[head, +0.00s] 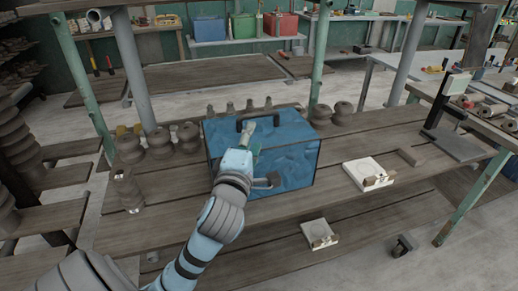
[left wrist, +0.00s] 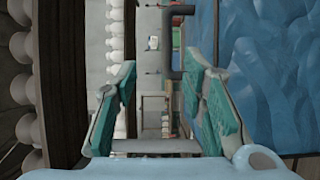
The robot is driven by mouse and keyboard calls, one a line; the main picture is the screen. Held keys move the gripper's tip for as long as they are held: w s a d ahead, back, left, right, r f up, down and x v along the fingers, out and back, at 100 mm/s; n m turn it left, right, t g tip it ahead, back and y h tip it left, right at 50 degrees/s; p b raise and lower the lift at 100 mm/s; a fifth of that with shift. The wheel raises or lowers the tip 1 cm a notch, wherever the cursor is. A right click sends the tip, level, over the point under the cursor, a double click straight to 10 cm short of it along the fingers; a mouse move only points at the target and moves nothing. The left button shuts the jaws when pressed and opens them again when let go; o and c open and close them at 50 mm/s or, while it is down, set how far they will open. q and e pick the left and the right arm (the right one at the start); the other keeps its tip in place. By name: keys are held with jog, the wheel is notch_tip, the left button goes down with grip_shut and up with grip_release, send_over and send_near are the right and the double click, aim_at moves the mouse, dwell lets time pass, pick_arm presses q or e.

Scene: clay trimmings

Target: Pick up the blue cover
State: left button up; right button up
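The blue cover (head: 290,160) is a box-like shape with crinkled blue sides, standing on the wooden bench. A dark handle (head: 258,116) rises from its top, and a dark fitting (head: 268,181) shows low on its front. My left gripper (head: 255,142) is at the cover, just in front of the top handle, and hides part of it. In the left wrist view its two teal-padded fingers (left wrist: 162,85) stand apart with nothing held between them. The handle (left wrist: 175,50) shows beyond the fingertips, and the blue cover (left wrist: 275,70) fills the right side. My right gripper is not in view.
A green post (head: 322,55) rises behind.

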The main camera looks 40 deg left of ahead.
aim_at(258, 117)
pick_arm(q)
jog(key=x, duration=0.4)
jog(key=b+x, duration=0.1)
jog(key=x, duration=0.3)
jog(key=shift+w+a+f, duration=0.2)
jog(key=shift+f, duration=0.05)
jog(key=x, duration=0.3)
jog(key=b+x, duration=0.1)
jog(key=x, duration=0.1)
jog(key=shift+s+a+f, duration=0.2)
jog(key=shift+a+f, duration=0.1)
jog(key=shift+w+a+f, duration=0.1)
jog(key=shift+w, duration=0.25)
jog(key=shift+s, duration=0.1)
grip_shut()
